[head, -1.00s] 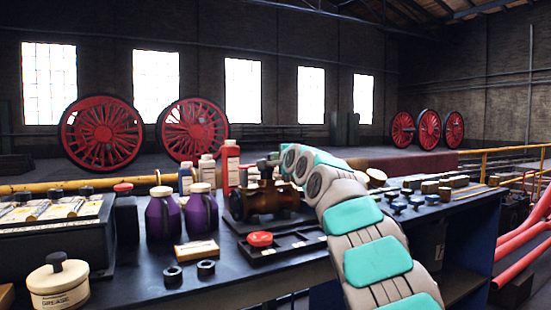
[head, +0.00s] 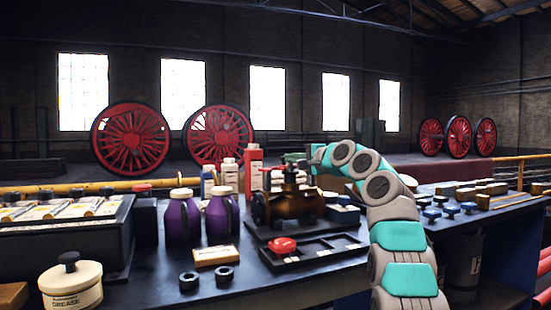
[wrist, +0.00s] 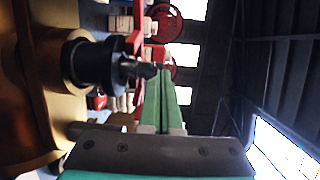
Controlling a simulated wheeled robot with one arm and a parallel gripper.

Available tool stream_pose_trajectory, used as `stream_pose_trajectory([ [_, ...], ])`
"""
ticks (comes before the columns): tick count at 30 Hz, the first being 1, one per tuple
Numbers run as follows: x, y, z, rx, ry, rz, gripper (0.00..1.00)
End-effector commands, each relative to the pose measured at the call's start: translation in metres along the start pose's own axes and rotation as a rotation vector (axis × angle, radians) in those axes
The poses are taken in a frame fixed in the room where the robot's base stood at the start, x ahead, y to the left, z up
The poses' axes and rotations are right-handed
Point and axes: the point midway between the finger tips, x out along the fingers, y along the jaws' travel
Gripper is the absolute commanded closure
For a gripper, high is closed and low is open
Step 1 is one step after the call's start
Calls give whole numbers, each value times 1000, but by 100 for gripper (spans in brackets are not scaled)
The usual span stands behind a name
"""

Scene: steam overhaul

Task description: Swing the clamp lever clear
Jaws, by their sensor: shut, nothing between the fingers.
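The bronze valve (head: 290,207) stands on a dark plate on the bench, with a red handle (head: 289,168) on top. In the wrist view, its bronze body (wrist: 35,90) fills the left side, with a black collar (wrist: 88,63) and a thin dark stem leading toward a red bar (wrist: 136,30). I cannot tell which part is the clamp lever. My gripper (head: 291,157) is at the valve's top, behind the red handle in the head view. Its green fingers (wrist: 165,78) are shut and empty, their tips close beside the stem; contact is unclear.
A black tray (head: 330,253) with a red knob (head: 282,245) lies in front of the valve. Purple jugs (head: 182,219), a red bottle (head: 253,170) and a grease tin (head: 72,285) stand to the left. Blue-topped parts (head: 450,210) lie to the right.

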Motion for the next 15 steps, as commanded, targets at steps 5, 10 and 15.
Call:
stream_pose_trajectory([
  [5, 1, -1, -9, -3, -14, 2, 100],
  [10, 6, 0, -7, -4, -16, 2, 100],
  [15, 8, 1, -7, -5, -15, 3, 100],
])
